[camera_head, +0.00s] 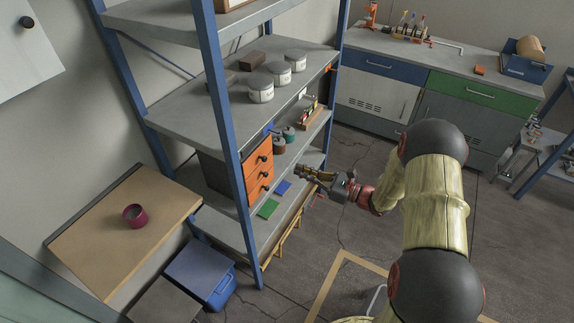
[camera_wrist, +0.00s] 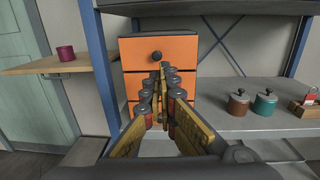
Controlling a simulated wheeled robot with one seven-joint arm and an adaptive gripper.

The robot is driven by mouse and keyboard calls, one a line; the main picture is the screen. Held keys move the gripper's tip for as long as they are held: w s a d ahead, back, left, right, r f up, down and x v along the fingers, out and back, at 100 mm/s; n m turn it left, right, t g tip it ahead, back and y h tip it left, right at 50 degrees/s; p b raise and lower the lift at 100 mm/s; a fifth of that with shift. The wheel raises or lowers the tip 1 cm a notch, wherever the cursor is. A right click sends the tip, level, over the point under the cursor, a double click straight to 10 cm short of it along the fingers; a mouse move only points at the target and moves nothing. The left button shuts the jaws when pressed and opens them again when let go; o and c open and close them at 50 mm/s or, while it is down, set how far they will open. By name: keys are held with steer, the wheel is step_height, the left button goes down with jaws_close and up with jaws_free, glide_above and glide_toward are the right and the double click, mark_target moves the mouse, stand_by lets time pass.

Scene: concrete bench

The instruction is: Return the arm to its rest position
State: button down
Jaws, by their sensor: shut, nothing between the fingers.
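My gripper (camera_head: 316,178) is stretched out in front of the blue-framed shelf unit (camera_head: 222,110). Its fingers are shut with nothing between them. In the wrist view, the gripper (camera_wrist: 163,70) points at the orange drawer cabinet (camera_wrist: 185,50). The cabinet's drawers look closed, and the fingers hide part of the lower ones. I cannot tell whether the fingertips touch the cabinet in the wrist view; in the head view they look apart from it. My arm (camera_head: 435,210) reaches in from the lower right.
Two lidded pots (camera_wrist: 240,103) stand right of the cabinet. Several grey-lidded jars (camera_head: 260,88) sit on the shelf above. A maroon cup (camera_head: 136,216) stands on a wooden wall table (camera_head: 165,195). A blue bin (camera_head: 205,270) is below. Open floor (camera_head: 335,215) lies right of the shelf.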

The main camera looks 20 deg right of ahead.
steer(key=s+a+f+n+g, duration=0.2)
steer(key=s+f+n+g, duration=0.3)
steer(key=s, duration=0.5)
steer(key=s+a+r+n+g+h, duration=0.1)
steer(key=s+n+g+h, duration=0.1)
steer(key=s+n+g, duration=0.3)
steer(key=s+a+r+n+g+h, duration=0.1)
steer(key=s+r+n+g+h, duration=0.15)
steer(key=s, duration=0.45)
steer(key=s+d+r+n+t+h, duration=0.1)
steer(key=s+d+r+n+h, duration=0.4)
steer(key=s+r+n+h, duration=0.45)
steer(key=a+r+n+t, duration=0.4)
steer(key=r+t, duration=0.1)
steer(key=r, duration=0.8)
steer(key=shift+s+r, duration=0.15)
steer(key=shift+s, duration=0.3)
steer(key=shift+a, duration=0.1)
